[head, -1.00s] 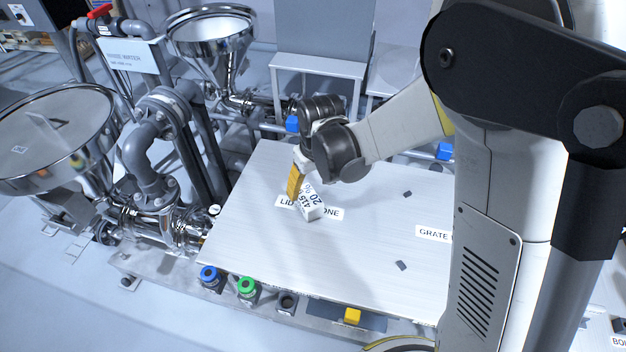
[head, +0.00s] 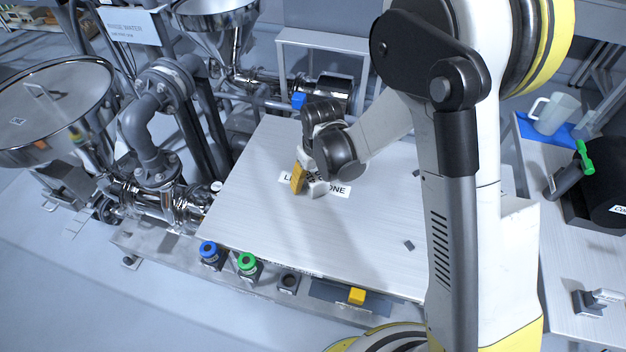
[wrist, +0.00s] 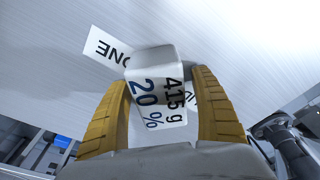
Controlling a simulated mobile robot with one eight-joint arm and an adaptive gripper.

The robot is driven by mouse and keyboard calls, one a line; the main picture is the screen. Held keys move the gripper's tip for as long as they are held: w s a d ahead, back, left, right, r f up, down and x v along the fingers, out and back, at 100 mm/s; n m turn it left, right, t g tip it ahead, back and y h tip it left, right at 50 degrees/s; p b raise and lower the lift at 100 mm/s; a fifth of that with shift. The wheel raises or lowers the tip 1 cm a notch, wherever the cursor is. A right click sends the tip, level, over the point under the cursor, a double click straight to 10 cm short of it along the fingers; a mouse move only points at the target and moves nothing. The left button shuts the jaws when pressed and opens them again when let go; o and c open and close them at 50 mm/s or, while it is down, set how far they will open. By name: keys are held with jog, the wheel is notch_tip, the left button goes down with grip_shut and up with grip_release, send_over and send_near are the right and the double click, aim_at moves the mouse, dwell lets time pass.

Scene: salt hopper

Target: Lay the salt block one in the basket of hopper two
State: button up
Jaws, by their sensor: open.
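A white block (wrist: 158,85), printed "415 g" and "20 %", is at a white label on the pale work table (head: 260,230). It also shows in the head view (head: 317,188), mostly hidden by my gripper. My gripper (wrist: 163,80) is open, with a yellow finger on each side of the block; whether they touch it I cannot tell. Two steel hoppers stand left of the table: a wide covered one (head: 40,120) and one at the back (head: 215,8), cut off by the top edge. Which is hopper two, I cannot tell. No basket shows.
Pipes stand close on the left. The table's front half is mostly clear.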

jog(key=c, duration=1.5)
jog(key=shift+r, duration=0.15)
